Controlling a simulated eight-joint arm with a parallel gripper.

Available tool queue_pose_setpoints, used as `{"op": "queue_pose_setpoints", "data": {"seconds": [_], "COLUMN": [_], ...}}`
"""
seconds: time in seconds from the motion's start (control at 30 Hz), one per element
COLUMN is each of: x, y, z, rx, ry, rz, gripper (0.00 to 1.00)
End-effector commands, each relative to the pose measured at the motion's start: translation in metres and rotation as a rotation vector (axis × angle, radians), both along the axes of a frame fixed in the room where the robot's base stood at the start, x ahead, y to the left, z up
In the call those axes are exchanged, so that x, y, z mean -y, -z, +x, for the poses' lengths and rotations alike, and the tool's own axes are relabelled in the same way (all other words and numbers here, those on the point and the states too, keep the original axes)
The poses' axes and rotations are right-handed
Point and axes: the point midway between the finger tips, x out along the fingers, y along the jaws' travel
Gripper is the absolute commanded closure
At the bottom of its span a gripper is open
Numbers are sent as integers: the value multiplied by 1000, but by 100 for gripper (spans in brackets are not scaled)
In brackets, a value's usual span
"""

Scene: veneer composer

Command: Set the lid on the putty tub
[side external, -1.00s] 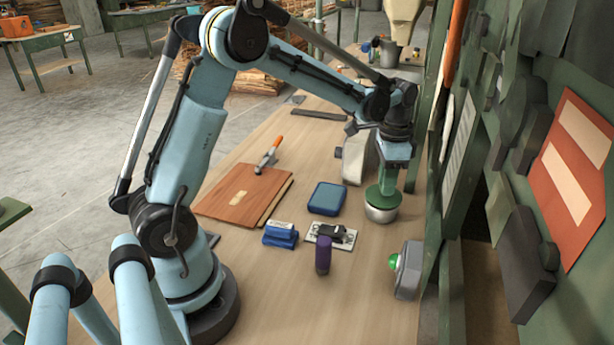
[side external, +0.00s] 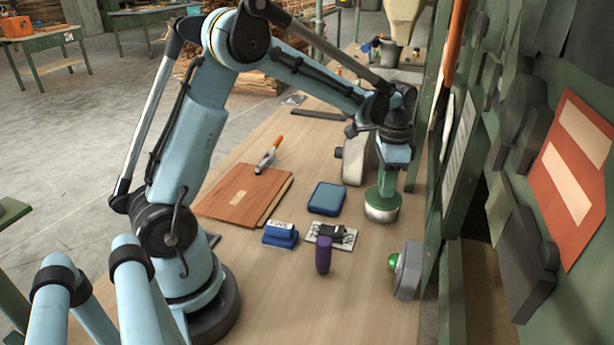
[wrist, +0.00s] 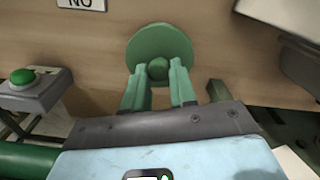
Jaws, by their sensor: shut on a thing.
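The round green lid (side external: 381,199) has a knob (wrist: 158,69) on top and lies roughly level. My gripper (wrist: 158,75) is shut on that knob, with its green fingers on either side. In the side view my gripper (side external: 386,181) points down over the lid. The metal putty tub (side external: 381,214) stands on the bench directly under the lid, and only its lower wall shows. The lid appears to be at the tub's rim; I cannot tell whether it is fully seated. In the wrist view the lid (wrist: 158,44) hides the tub.
A green post and wall panels stand close on the right.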

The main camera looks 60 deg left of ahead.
Motion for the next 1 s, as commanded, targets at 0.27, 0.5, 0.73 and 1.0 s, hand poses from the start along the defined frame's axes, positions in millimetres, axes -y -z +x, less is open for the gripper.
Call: {"op": "queue_pose_setpoints", "data": {"seconds": [0.27, 0.5, 0.73, 1.0], "x": [0, 0, 0, 0], "y": [3, 4, 4, -4], "z": [0, 0, 0, 0], "rx": [0, 0, 0, 0], "ry": [0, 0, 0, 0], "rz": [0, 0, 0, 0], "gripper": [100, 50, 44, 44]}}
